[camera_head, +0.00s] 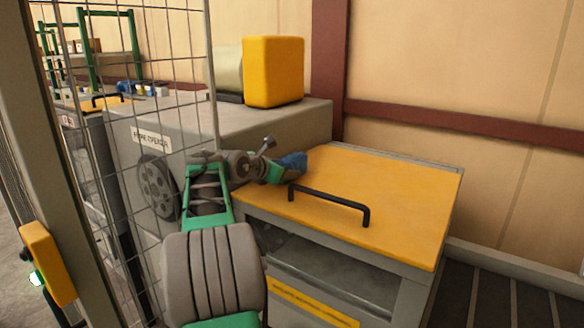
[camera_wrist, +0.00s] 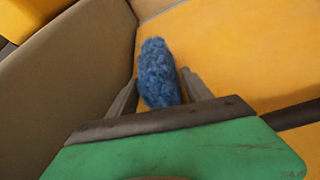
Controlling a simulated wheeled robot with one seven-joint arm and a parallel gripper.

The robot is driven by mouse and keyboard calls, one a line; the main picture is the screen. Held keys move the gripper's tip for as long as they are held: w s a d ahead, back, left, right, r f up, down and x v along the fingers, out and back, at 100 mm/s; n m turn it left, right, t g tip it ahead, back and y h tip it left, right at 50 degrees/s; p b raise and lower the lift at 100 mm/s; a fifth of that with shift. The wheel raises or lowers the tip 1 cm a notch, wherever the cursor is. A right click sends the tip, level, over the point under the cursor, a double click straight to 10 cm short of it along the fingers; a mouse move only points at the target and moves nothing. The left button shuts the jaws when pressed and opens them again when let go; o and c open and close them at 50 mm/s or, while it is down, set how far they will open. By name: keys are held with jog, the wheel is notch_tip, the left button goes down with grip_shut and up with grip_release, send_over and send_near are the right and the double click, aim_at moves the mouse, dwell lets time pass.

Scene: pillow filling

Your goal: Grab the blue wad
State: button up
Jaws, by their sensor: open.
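A fluffy blue wad (camera_head: 292,163) lies at the back left of a yellow lid (camera_head: 390,195), beside the grey machine housing. In the wrist view the blue wad (camera_wrist: 158,74) stands between the two grey fingers of my gripper (camera_wrist: 157,90). The fingers are apart, one on each side of it, and I cannot tell whether they touch it. In the head view my gripper (camera_head: 279,169) is at the wad and hides part of it.
A black handle (camera_head: 328,203) rises from the front of the lid. The grey machine (camera_head: 265,122) stands to the left with a yellow block (camera_head: 273,72) on top. A wire mesh fence (camera_head: 150,100) runs along the left. The lid's right side is clear.

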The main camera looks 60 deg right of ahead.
jog(key=x, duration=0.1)
jog(key=p+x, duration=0.1)
jog(key=x, duration=0.3)
jog(key=shift+s+d+r, duration=0.15)
jog(key=shift+d+r, duration=0.05)
jog(key=shift+r, duration=0.05)
jog(key=shift+c, duration=0.2)
jog(key=c, duration=0.9)
jog(key=shift+c, duration=0.5)
jog(key=shift+r, duration=0.1)
